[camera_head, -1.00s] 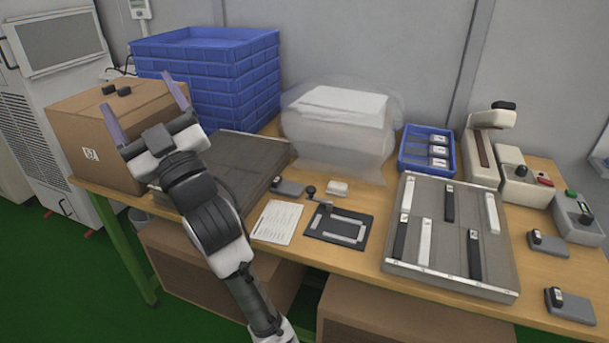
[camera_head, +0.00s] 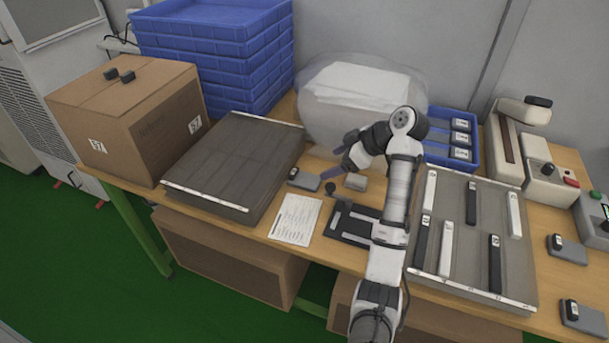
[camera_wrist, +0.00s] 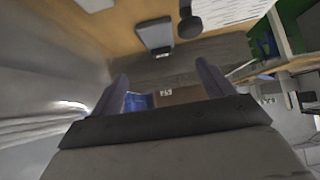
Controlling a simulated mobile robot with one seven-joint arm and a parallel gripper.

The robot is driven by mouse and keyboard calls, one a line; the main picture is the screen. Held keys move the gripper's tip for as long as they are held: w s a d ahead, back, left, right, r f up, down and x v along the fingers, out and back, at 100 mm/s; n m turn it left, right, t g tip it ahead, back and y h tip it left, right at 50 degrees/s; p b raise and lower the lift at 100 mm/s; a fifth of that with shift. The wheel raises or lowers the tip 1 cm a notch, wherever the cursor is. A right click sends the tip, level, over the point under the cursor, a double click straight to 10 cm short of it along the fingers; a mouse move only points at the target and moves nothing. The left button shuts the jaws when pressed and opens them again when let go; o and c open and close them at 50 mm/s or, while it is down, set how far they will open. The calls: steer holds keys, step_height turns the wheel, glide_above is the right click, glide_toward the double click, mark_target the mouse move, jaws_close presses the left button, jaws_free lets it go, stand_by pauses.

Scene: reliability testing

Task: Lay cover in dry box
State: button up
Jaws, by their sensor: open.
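My gripper (camera_head: 335,163) is open and empty above the middle of the bench, with its fingers pointing left. Its two fingers also show in the wrist view (camera_wrist: 163,82), apart with nothing between them. I cannot tell which thing is the cover or the dry box. A grey tray (camera_head: 430,265) on the right holds several black and white strips. A dark grey tray (camera_head: 235,160) on the left looks empty on top. A small blue bin (camera_head: 437,158) behind my arm holds several labelled dark pieces. My forearm hides part of the black plate (camera_head: 347,225).
A cardboard box (camera_head: 115,125) with two small black pieces on top stands at the left. Stacked blue crates (camera_head: 215,55) and a clear-wrapped white bundle (camera_head: 350,95) stand behind. A paper sheet (camera_head: 295,220) lies at the front. A machine (camera_head: 510,140) stands at the right.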

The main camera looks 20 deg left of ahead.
steer(key=p, duration=0.1)
glide_toward(299, 177)
steer(key=shift+x, duration=1.2)
steer(key=p+x, duration=0.2)
steer(key=x, duration=0.2)
steer(key=shift+a+f, duration=0.4)
steer(key=shift+f, duration=0.05)
steer(key=c, duration=1.1)
